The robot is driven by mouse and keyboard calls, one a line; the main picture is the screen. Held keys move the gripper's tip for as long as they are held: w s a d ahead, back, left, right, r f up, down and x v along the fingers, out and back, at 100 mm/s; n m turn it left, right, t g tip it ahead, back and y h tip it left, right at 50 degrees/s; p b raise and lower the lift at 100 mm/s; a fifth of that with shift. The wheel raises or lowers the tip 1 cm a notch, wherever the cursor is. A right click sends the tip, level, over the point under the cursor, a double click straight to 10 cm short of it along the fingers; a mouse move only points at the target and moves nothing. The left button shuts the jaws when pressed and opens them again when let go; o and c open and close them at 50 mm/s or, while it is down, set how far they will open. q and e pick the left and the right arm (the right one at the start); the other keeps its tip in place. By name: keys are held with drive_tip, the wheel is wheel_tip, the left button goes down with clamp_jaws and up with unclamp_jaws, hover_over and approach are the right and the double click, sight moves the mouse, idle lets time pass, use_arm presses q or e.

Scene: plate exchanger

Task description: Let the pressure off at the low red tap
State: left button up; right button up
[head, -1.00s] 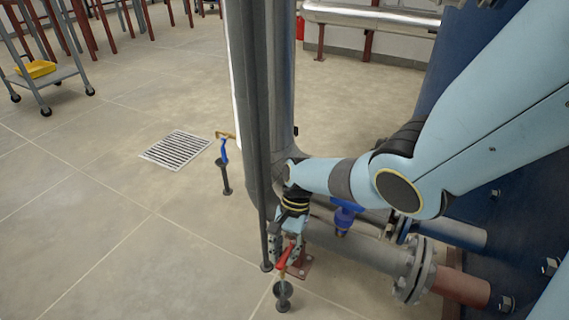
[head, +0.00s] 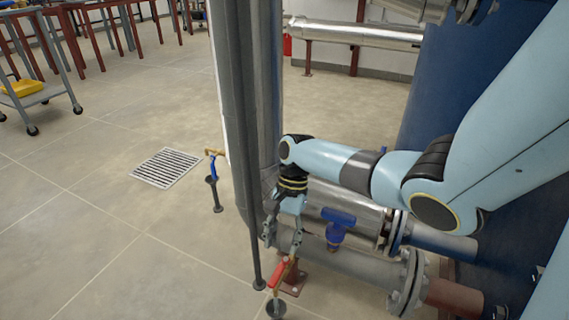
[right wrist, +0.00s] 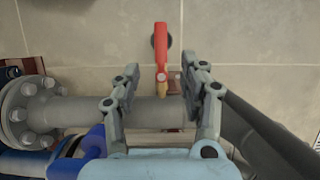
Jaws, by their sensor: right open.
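The low red tap (head: 281,268) has a red lever on a brass body and sits low by the grey pipe, above a small dark drain funnel (head: 276,308). In the right wrist view its red lever (right wrist: 160,45) points up the picture, with the brass part (right wrist: 163,88) below it. My right gripper (head: 283,244) is open and empty, just above the tap and pointing down. In the right wrist view the fingers of my right gripper (right wrist: 161,72) stand apart on either side of the lever, with no visible contact. My left gripper is not in view.
A blue-handled tap (head: 212,168) stands over another funnel to the left, near a floor grate (head: 167,167). A thin dark vertical pipe (head: 250,200) passes close left of my gripper. A blue valve (head: 337,225) and flanged pipe (head: 408,283) lie to the right.

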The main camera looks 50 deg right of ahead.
drive_tip(key=shift+v, duration=1.55)
drive_tip(key=shift+s, duration=0.1)
